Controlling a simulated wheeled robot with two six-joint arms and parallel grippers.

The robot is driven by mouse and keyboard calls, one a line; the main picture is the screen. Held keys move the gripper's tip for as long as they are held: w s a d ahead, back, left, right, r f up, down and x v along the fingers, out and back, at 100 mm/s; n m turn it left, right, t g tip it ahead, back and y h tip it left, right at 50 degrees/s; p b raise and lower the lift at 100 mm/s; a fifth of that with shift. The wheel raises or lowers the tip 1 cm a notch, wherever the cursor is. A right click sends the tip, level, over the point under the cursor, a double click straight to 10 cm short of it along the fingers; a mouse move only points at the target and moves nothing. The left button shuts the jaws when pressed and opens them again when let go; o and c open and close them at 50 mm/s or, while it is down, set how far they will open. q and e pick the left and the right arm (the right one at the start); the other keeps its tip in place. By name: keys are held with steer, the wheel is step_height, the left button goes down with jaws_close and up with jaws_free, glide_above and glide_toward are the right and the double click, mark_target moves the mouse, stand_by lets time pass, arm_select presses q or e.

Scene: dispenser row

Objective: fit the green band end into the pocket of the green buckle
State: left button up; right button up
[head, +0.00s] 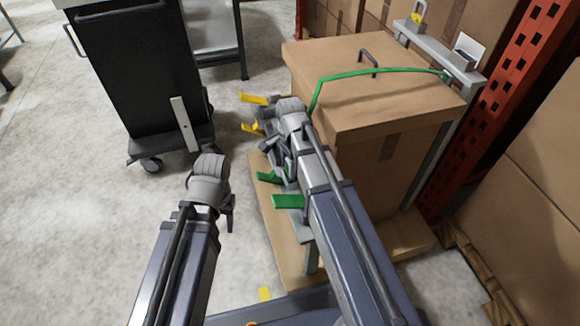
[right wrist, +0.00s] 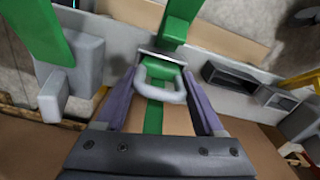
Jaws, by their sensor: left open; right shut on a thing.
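The green band (head: 370,72) runs from the rail at the back right across the box top and down its near left edge. My right gripper (right wrist: 161,84) is shut on the band end (right wrist: 156,86), a grey loop with green strap behind it. The green buckle is on the grey rail (right wrist: 238,100), with green tabs (head: 288,201) on it. In the right wrist view, one green tab (right wrist: 181,16) is just beyond the band end; whether the end sits in the pocket is hidden. My left gripper (head: 231,212) is open and empty, left of the rail.
The large cardboard box (head: 350,110) stands right of the rail. Yellow tabs (head: 253,99) mark the rail's far part. A dark cart (head: 145,75) stands at the back left. A red rack post (head: 500,90) is at right.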

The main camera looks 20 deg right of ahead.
steer(key=o, duration=1.4)
step_height(320, 180, up, 8)
steer(key=p, duration=0.8)
steer(key=shift+f, duration=0.1)
steer(key=s+a+n+h, duration=0.1)
steer(key=s+a+n, duration=1)
steer(key=s+n, duration=0.6)
steer(key=w+r+p, duration=0.1)
steer(key=r+p, duration=0.8)
steer(key=r+n+p, duration=0.1)
steer(key=r+p, duration=0.8)
steer(key=w+r+n+p, duration=0.1)
steer(key=r+p, duration=0.8)
steer(key=r, duration=0.1)
steer(key=shift+w+d+p, duration=0.1)
steer(key=shift+w+p, duration=0.2)
steer(key=shift+p, duration=0.05)
